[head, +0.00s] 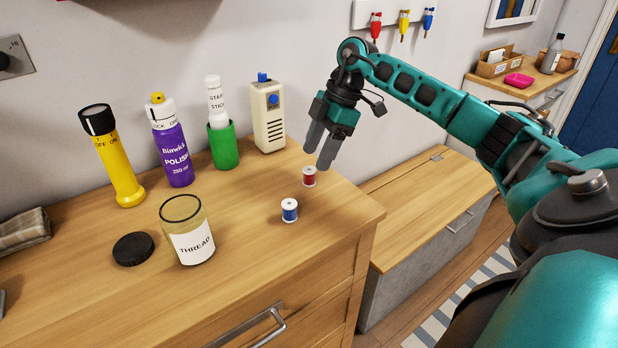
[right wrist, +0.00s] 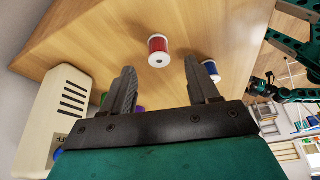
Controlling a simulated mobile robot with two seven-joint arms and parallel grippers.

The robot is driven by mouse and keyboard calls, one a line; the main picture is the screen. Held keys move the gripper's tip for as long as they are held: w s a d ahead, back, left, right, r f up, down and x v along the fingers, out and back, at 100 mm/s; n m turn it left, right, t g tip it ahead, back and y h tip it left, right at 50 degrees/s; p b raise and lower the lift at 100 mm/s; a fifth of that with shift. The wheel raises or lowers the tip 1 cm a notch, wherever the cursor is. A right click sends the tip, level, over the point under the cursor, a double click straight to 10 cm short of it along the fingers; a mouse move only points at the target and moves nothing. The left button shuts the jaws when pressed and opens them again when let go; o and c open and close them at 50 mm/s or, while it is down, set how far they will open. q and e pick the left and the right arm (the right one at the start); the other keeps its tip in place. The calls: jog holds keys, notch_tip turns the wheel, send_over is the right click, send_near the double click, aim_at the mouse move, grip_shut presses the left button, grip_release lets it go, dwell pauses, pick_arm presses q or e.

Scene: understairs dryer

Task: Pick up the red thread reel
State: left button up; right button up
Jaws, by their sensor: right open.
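The red thread reel (head: 309,177) stands upright on the wooden cabinet top near its right end. My right gripper (head: 319,156) is open and empty, above and close to the red reel, fingers pointing down. In the right wrist view the red reel (right wrist: 158,50) shows beyond the fingertips, between their lines, and apart from them. The blue thread reel (head: 290,210) stands upright in front of the red one; in the right wrist view it is partly hidden behind a finger (right wrist: 210,70).
A glass jar labelled THREAD (head: 188,232) stands open, its black lid (head: 133,249) beside it. A yellow torch (head: 112,160), purple polish can (head: 170,145), green holder (head: 223,146) and cream box-shaped device (head: 267,115) stand along the wall. A lower bench (head: 425,205) lies right.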

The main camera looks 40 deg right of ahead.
aim_at(308, 169)
jog(key=x, duration=0.5)
jog(key=shift+a+b, duration=0.15)
jog(key=shift+b, duration=0.15)
jog(key=shift+w+a+f, duration=0.1)
pick_arm(q)
jog(key=shift+w+d+r, duration=0.15)
jog(key=shift+w, duration=0.2)
jog(key=shift+s+f, duration=0.1)
jog(key=shift+f, duration=0.15)
pick_arm(e)
jog(key=c, duration=1.1)
jog(key=shift+r, duration=0.2)
